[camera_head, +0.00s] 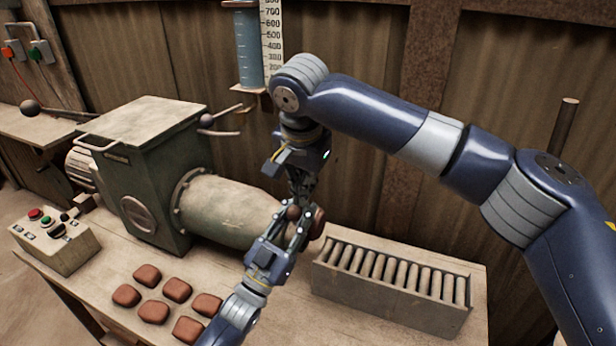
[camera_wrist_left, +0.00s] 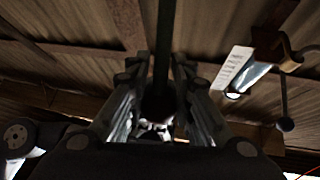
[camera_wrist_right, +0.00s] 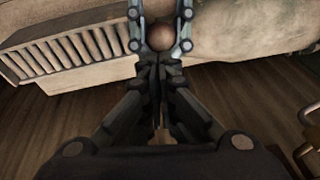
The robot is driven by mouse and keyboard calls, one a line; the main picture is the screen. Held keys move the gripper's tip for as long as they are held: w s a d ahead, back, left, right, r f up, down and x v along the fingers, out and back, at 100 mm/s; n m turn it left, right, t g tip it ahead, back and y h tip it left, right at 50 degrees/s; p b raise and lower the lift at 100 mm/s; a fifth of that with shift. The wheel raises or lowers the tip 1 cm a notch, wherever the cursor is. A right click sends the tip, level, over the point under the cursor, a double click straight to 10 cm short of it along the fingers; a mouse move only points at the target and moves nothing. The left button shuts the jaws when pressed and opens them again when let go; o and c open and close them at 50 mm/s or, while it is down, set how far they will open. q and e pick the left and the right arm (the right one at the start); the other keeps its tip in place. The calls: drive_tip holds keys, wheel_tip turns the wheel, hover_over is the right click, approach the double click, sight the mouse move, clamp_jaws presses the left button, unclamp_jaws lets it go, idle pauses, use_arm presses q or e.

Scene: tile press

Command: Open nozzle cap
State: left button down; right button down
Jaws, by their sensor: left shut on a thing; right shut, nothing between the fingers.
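The nozzle (camera_head: 235,208) is the grey-green barrel on the front of the press. A reddish-brown cap (camera_head: 318,223) shows at its right end, partly hidden by my grippers. My left gripper (camera_head: 293,220) comes up from below and is shut on a brown ball knob (camera_head: 293,211) beside the cap. The knob (camera_wrist_right: 161,34) also shows between the left fingers in the right wrist view. It is a dark round shape (camera_wrist_left: 158,106) in the left wrist view. My right gripper (camera_head: 304,194) points down just above the knob, shut and empty; I cannot tell whether it touches.
Several reddish-brown clay pieces (camera_head: 148,275) lie in front of the press (camera_head: 150,175). A button box (camera_head: 53,240) is at the left. A blue gauge (camera_head: 249,47) hangs behind.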

use_arm(q)
drive_tip(key=shift+a+f, duration=0.15)
use_arm(e)
drive_tip(key=shift+s+a+f+t, duration=0.25)
drive_tip(key=shift+s+f+t, duration=0.05)
drive_tip(key=shift+s+f, duration=0.3)
use_arm(q)
drive_tip(key=c, duration=1.3)
unclamp_jaws()
drive_tip(key=shift+a+r, duration=0.1)
drive_tip(key=shift+r, duration=0.1)
use_arm(e)
drive_tip(key=shift+s+a, duration=0.1)
drive_tip(key=shift+a, duration=0.05)
use_arm(q)
drive_tip(key=shift+s, duration=0.1)
drive_tip(key=shift+s, duration=0.1)
